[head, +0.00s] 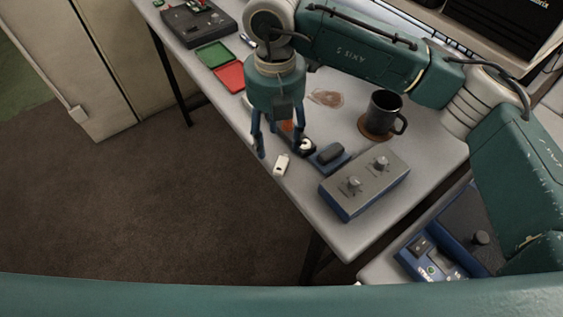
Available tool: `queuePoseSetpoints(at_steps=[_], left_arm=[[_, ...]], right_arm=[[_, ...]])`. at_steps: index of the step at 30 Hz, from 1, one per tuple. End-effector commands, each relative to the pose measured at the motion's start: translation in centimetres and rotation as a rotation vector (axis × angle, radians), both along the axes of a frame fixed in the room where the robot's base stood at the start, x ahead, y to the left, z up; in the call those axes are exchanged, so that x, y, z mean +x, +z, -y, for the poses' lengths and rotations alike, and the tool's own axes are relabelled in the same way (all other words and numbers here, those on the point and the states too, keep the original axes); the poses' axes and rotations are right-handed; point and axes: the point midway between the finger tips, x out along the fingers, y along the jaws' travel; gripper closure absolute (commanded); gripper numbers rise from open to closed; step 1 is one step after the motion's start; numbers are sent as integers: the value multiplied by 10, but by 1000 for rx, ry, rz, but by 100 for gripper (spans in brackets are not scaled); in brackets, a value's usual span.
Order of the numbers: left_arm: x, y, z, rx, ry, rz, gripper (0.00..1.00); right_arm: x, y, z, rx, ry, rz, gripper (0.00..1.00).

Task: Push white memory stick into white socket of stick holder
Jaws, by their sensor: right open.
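The white memory stick (282,164) lies on the table near its front edge, just below and in front of my right gripper (281,146). My right gripper points down with its fingers spread, and nothing shows held between them. A small dark piece with a round white part (306,146) sits beside the right-hand finger. I cannot tell whether it is the stick holder or its white socket. My left gripper is not in view.
A blue block with a dark top (331,157) and a two-knob box (365,184) stand to the right. A dark mug (383,115) stands on a brown coaster. Green (213,55) and red (230,77) trays and a dark device (197,22) lie left.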

Motion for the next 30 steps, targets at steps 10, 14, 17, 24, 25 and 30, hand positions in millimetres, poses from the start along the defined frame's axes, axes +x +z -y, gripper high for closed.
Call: queuePoseSetpoints(at_steps=[10, 14, 17, 24, 25, 30], left_arm=[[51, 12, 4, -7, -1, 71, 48], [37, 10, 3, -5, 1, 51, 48], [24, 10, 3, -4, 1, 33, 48], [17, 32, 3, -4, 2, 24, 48], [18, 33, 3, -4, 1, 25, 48], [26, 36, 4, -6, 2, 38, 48]], right_arm=[[0, -32, 0, 1, 2, 0, 47], [0, -32, 0, 1, 2, 0, 47], [0, -32, 0, 1, 1, -1, 47], [-1, -58, 4, 0, 1, -5, 47], [0, -63, 4, -1, 1, -4, 47], [0, -81, 3, 1, 1, -2, 47]])
